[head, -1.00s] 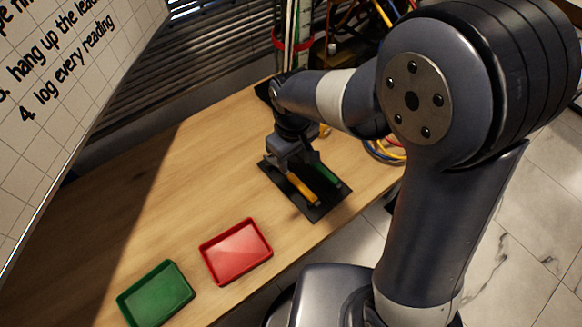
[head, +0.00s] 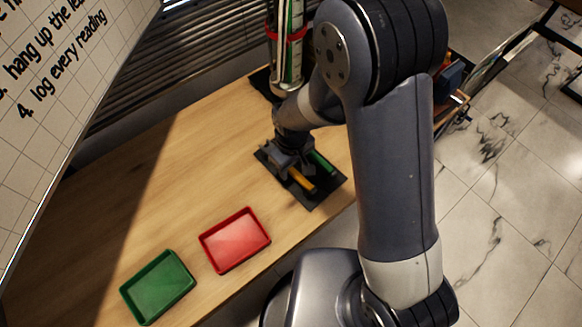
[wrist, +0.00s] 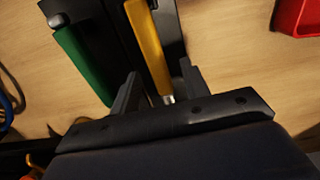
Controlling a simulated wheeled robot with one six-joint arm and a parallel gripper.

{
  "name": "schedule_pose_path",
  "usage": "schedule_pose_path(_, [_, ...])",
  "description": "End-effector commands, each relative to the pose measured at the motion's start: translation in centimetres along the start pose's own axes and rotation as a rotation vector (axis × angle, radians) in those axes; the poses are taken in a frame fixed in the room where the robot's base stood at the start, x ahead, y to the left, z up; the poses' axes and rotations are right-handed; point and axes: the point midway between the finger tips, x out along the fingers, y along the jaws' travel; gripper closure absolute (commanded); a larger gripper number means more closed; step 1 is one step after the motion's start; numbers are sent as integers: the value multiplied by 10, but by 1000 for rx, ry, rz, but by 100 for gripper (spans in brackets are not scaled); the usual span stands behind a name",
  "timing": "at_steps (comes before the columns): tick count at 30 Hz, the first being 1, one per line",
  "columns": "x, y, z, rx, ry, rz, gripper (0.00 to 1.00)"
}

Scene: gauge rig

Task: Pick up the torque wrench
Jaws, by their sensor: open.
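A yellow-handled tool (head: 302,181) and a green-handled tool (head: 321,162) lie side by side on a black mat (head: 322,198) on the bench. I cannot tell from their shapes which is the torque wrench. My gripper (head: 291,167) is low over the mat at the yellow handle. In the wrist view my open gripper (wrist: 159,70) has one finger on each side of the yellow-handled tool (wrist: 148,45), with its metal end between them. The green-handled tool (wrist: 82,62) is outside the left finger. Contact with the yellow tool cannot be made out.
A red tray (head: 235,240) and a green tray (head: 158,287) stand on the wooden bench (head: 185,185) left of the mat. A rig column (head: 287,55) rises behind. The bench between trays and wall is clear.

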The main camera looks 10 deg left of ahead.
Motion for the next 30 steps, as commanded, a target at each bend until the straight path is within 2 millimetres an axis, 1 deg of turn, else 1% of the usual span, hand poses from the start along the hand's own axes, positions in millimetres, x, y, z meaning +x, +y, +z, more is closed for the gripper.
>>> schedule_pose_path(5, [0, 0, 0, 0, 0, 0, 56])
schedule_pose_path(21, [0, 0, 0, 0, 1, 0, 100])
schedule_pose_path(30, [-1, 0, 0, 0, 2, 0, 100])
